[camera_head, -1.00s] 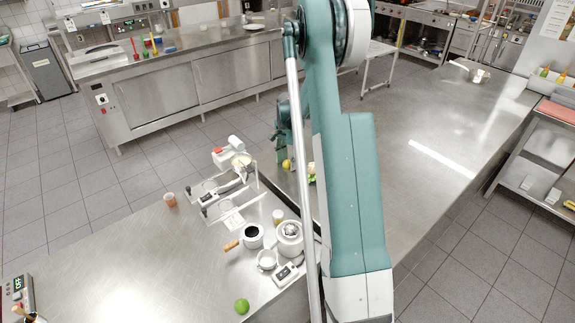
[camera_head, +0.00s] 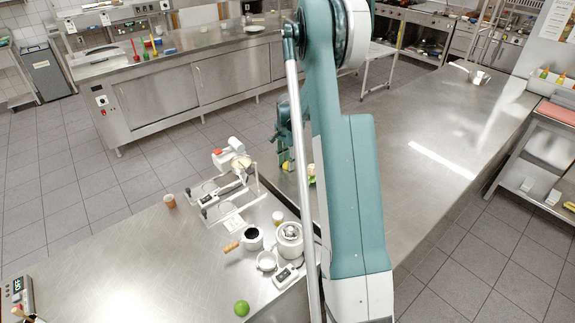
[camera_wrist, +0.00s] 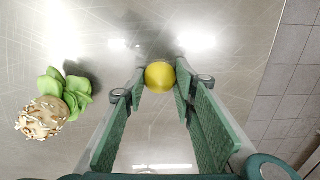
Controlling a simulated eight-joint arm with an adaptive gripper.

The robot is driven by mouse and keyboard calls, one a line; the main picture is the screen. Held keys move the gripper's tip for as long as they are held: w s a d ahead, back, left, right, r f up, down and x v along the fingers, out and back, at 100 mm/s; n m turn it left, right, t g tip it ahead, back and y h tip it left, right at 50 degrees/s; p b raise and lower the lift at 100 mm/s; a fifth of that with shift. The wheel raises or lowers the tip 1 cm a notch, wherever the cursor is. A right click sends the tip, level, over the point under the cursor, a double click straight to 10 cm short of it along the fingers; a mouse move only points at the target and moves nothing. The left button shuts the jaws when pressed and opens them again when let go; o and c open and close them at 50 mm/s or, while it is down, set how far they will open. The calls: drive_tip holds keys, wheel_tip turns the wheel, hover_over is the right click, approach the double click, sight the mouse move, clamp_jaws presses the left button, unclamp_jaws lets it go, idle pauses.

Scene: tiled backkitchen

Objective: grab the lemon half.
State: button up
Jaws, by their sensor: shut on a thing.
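The lemon half (camera_wrist: 160,76) shows in the wrist view as a round yellow shape at the tips of my gripper. My gripper (camera_wrist: 161,82) has its two green fingers on either side of it, shut on it. In the head view my gripper (camera_head: 286,150) is down close to the steel counter, left of my arm. The lemon half is mostly hidden there by the fingers. I cannot tell whether it touches the counter.
A nut-topped round item (camera_wrist: 41,118) and green leaves (camera_wrist: 66,92) lie left of my gripper in the wrist view. In the head view, a pot (camera_head: 252,238), a white jar-like appliance (camera_head: 289,240) and a lime (camera_head: 242,308) stand on the near counter. The right counter is largely clear.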

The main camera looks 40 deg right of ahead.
drive_tip(key=shift+r, duration=0.1)
wheel_tip(320, 180, up, 10)
idle(0.6)
drive_tip(key=shift+s+d, duration=0.1)
idle(0.5)
